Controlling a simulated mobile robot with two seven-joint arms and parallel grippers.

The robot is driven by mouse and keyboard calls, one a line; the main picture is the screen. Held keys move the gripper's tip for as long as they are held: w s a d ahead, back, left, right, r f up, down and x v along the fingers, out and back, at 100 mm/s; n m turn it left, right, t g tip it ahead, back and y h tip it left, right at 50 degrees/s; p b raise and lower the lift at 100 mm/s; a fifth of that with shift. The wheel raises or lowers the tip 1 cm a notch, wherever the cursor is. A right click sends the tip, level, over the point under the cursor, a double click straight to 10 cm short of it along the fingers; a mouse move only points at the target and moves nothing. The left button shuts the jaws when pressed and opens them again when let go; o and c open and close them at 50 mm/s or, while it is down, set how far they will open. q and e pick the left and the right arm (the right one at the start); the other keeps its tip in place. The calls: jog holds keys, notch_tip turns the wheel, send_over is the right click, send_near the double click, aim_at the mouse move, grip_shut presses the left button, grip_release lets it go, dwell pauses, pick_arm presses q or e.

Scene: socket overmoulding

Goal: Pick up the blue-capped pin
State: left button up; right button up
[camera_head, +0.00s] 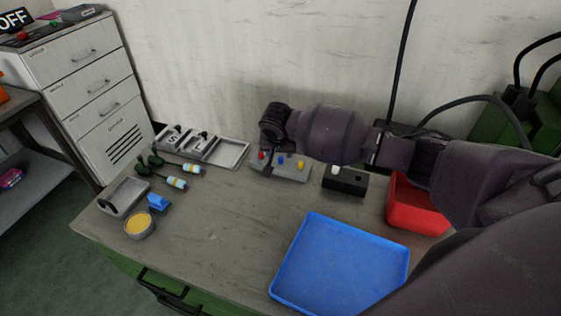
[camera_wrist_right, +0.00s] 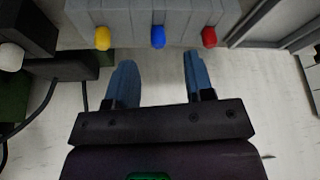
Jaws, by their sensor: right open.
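The blue-capped pin (camera_wrist_right: 157,37) sits in a grey block (camera_wrist_right: 140,14), between a yellow-capped pin (camera_wrist_right: 102,38) and a red-capped pin (camera_wrist_right: 209,37). In the head view the blue cap (camera_head: 281,160) shows near the wall, below my right arm. My right gripper (camera_wrist_right: 159,72) is open and empty. In the wrist view the blue cap lies just beyond the fingertips, in line with the gap between them and touching neither finger. In the head view the right fingers are hard to make out. My left gripper is not in view.
A black block (camera_head: 345,182) with a white-capped pin (camera_head: 334,169) stands right of the grey block. A grey divided tray (camera_head: 232,154) lies to its left. The middle of the table is clear.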

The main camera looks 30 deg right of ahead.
aim_at(281, 157)
jog(key=x, duration=0.4)
jog(key=shift+d+b, duration=0.1)
jog(key=shift+b, duration=0.25)
grip_shut()
